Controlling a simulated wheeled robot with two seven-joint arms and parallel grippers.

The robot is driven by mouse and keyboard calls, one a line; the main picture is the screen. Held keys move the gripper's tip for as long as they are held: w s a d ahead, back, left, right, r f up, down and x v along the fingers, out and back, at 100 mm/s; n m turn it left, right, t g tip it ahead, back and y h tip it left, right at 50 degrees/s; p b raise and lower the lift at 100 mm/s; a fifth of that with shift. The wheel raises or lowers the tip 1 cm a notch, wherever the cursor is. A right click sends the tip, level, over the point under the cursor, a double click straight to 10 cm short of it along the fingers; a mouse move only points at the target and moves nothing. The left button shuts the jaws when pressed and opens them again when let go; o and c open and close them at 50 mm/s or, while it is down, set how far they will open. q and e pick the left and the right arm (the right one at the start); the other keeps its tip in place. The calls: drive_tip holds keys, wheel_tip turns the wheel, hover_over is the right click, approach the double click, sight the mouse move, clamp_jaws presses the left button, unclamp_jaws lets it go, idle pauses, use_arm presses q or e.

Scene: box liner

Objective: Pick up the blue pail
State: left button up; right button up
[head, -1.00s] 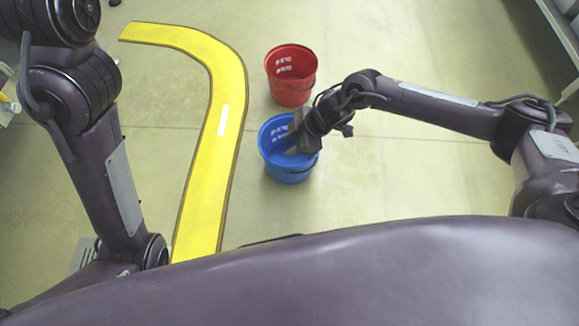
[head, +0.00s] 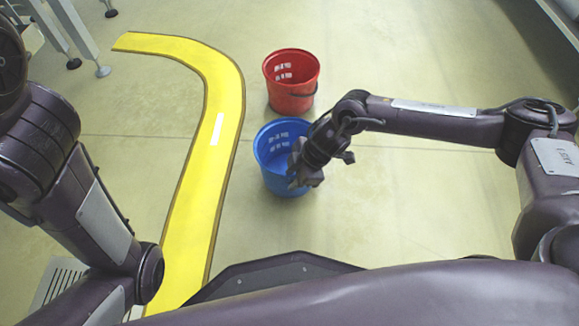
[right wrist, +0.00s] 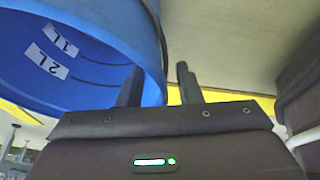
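The blue pail (head: 270,160) stands upright on the floor, just in front of the red pail. My right gripper (head: 296,182) is at the pail's near right rim in the head view. In the right wrist view the pail (right wrist: 85,60) fills the upper left, with white 1L and 2L labels on its inner wall and a dark handle at its right edge. There my right gripper (right wrist: 158,78) is open, one finger over the pail's inside and the other past its edge. I cannot tell whether either finger touches it. My left gripper is out of view.
A red pail (head: 291,84) stands just behind the blue one. A curved yellow floor strip (head: 205,160) runs to the left of both pails. Metal legs (head: 72,25) stand at the top left. The floor right of the pails is clear.

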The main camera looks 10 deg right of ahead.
drive_tip(key=shift+a+f, duration=0.25)
drive_tip(key=shift+f, duration=0.45)
drive_tip(key=shift+r, duration=0.1)
clamp_jaws()
